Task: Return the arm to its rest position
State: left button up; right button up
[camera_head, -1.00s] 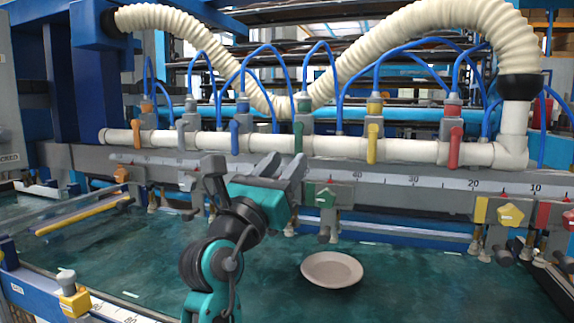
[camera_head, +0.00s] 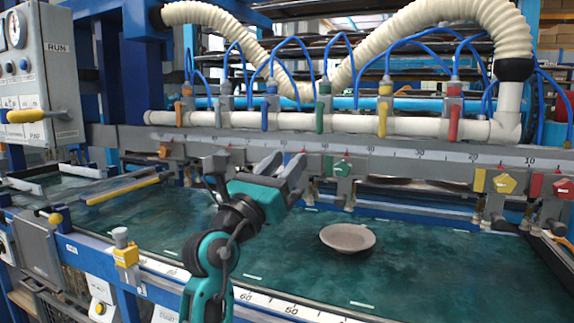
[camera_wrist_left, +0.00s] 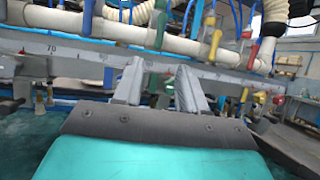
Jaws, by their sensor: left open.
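My left arm, teal and black, rises from the bottom of the head view. Its gripper (camera_head: 281,165) is open and empty in front of the machine's scale rail, above the green bed. In the left wrist view the two grey fingers (camera_wrist_left: 159,82) stand apart with nothing between them. A round pale plate (camera_head: 347,238) lies flat on the green bed (camera_head: 430,275), to the right of the gripper and apart from it. My right gripper is in neither view.
The grey scale rail (camera_head: 420,153) and white pipe (camera_head: 340,122) with coloured valves cross behind the gripper. A control panel (camera_head: 35,75) stands at the left. A blue front frame (camera_head: 150,282) with a yellow clamp (camera_head: 125,255) edges the bed. The bed around the plate is clear.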

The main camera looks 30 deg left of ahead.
pick_arm(q)
jog(key=shift+s+f, duration=0.2)
jog(key=shift+s, duration=0.15)
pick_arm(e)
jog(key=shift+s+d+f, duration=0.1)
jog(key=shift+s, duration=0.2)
